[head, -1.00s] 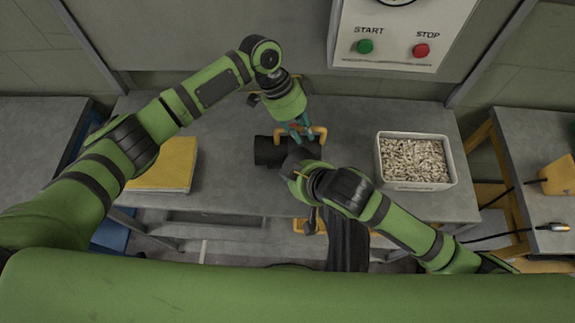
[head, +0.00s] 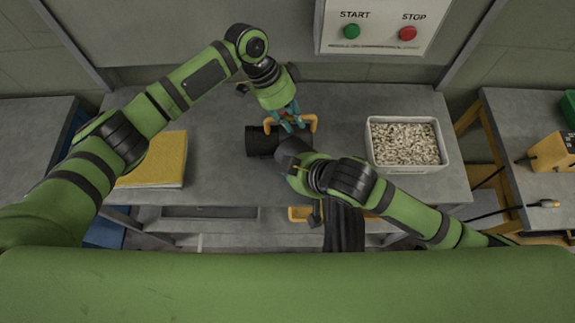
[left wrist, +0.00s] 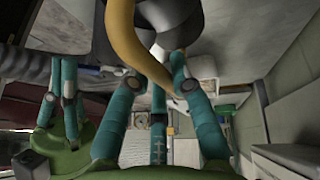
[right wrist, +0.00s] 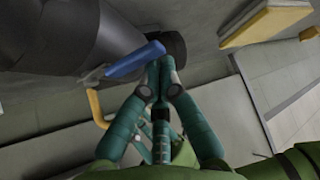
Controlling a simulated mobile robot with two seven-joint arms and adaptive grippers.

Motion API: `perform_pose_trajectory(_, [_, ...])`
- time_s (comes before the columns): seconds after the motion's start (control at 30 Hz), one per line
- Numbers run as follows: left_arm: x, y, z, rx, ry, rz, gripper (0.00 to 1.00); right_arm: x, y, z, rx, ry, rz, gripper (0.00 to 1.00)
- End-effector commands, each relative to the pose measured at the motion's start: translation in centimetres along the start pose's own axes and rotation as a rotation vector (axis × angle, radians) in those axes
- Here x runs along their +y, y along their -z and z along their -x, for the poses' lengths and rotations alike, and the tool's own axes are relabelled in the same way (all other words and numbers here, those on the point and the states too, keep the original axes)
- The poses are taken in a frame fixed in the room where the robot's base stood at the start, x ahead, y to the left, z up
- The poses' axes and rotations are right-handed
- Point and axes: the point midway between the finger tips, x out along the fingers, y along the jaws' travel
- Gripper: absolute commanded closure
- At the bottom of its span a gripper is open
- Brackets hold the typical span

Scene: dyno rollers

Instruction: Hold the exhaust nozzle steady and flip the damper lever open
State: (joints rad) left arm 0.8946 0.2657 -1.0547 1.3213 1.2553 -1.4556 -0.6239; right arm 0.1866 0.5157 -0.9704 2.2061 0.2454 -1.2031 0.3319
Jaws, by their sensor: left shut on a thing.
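The exhaust nozzle is a black cylinder (head: 259,141) lying on the grey bench, with an orange-yellow handle (head: 311,122). My left gripper (head: 291,122) is shut on this handle, which also curves between its teal fingers in the left wrist view (left wrist: 143,62). The blue damper lever (right wrist: 135,61) shows in the right wrist view, beside the dark nozzle body (right wrist: 50,30). My right gripper (right wrist: 160,63) has its fingertips together just below the lever's end; I cannot tell whether they touch it. In the head view my right wrist hides the lever.
A dark ribbed hose (head: 344,228) hangs in front of the bench. A white bin of pale pieces (head: 441,168) stands right, a yellow pad (head: 155,160) left. A panel with START and STOP buttons (head: 380,36) is on the back wall. Bare bench (head: 215,130) lies between pad and nozzle.

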Motion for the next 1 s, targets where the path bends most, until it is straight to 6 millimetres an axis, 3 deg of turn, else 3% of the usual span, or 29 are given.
perform_pose_trajectory(0.37, [0.0, -0.1, -0.1, -0.002, -0.001, 0.0, 1.0, 0.0, -0.9, 0.7, -0.004, 0.097, 0.126, 1.0])
perform_pose_trajectory(1.0, [0.0, -0.1, -0.1, -0.002, -0.001, 0.0, 1.0, 1.0, -3.8, 2.9, -0.007, 0.469, 0.591, 1.0])
